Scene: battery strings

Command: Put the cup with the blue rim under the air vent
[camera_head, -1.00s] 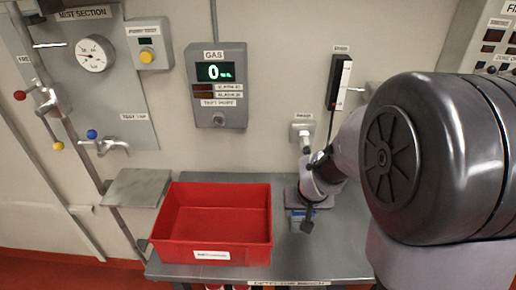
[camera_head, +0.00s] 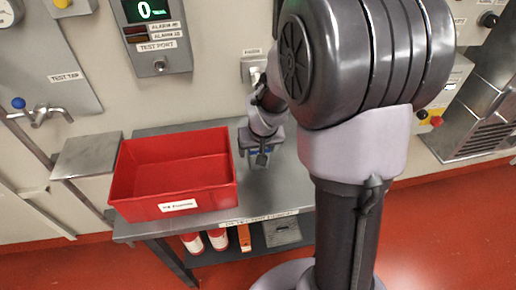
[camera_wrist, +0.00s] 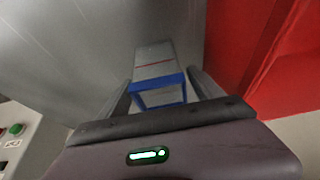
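In the wrist view a square blue rim (camera_wrist: 157,84), which looks like the cup's, sits between the two fingers of my gripper (camera_wrist: 160,78). A grey piece with a thin red line shows just beyond it. In the head view my gripper (camera_head: 259,148) points down over the steel bench, right of the red bin, with a little blue showing at its tip. The fingers stand on both sides of the rim; whether they press on it cannot be told. A slatted grille (camera_head: 487,138), possibly the air vent, is on a steel cabinet at far right.
The red bin (camera_head: 132,196) stands on the steel bench (camera_head: 270,196) close left of my gripper. A tap (camera_head: 40,115) and a grey plate (camera_head: 87,155) are further left. Red-and-white cans (camera_head: 217,239) stand on the shelf below. Red floor is clear at lower right.

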